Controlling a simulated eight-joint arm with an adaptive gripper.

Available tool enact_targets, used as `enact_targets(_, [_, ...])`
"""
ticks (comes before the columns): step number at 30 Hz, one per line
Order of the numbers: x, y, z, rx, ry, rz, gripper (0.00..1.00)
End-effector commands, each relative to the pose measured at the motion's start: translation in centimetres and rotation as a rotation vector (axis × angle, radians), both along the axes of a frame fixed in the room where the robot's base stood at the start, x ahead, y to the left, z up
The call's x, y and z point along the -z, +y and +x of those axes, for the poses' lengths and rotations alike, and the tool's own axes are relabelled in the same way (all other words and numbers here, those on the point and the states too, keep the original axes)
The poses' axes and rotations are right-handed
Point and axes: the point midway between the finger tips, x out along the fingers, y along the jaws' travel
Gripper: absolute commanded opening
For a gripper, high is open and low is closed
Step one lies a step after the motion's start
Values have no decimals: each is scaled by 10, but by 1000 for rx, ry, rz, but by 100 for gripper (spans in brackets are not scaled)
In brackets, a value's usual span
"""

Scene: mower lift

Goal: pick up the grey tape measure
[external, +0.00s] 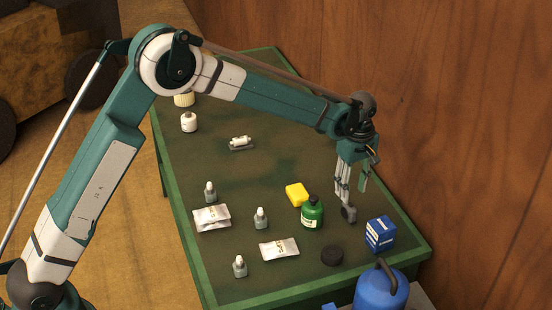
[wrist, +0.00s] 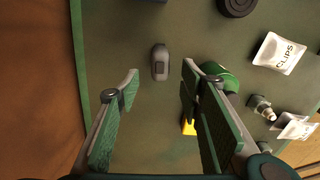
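The grey tape measure (wrist: 160,63) is a small rounded grey object lying on the green table top (wrist: 130,45), ahead of the fingertips in the wrist view. It also shows in the external view (external: 349,214), just below my gripper (external: 354,196). My gripper (wrist: 160,76) is open and empty, with one finger on each side of the wrist picture. The tape measure appears between the two fingertips, a little past them. It looks untouched, though the exact height of the fingertips above it is hard to tell.
A green bottle (external: 312,214) and a yellow block (external: 297,194) stand left of the tape measure. A blue box (external: 380,234) and a black disc (external: 332,256) are nearer the front. A wooden wall (external: 440,110) rises at the right.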

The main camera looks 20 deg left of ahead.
Motion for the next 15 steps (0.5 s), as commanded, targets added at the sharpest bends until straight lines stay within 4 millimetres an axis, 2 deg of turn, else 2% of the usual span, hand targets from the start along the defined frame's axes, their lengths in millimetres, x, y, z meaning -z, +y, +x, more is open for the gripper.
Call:
enact_targets(9, [1, 0, 0, 0, 0, 0, 38])
enact_targets(15, [15, 0, 0, 0, 0, 0, 38])
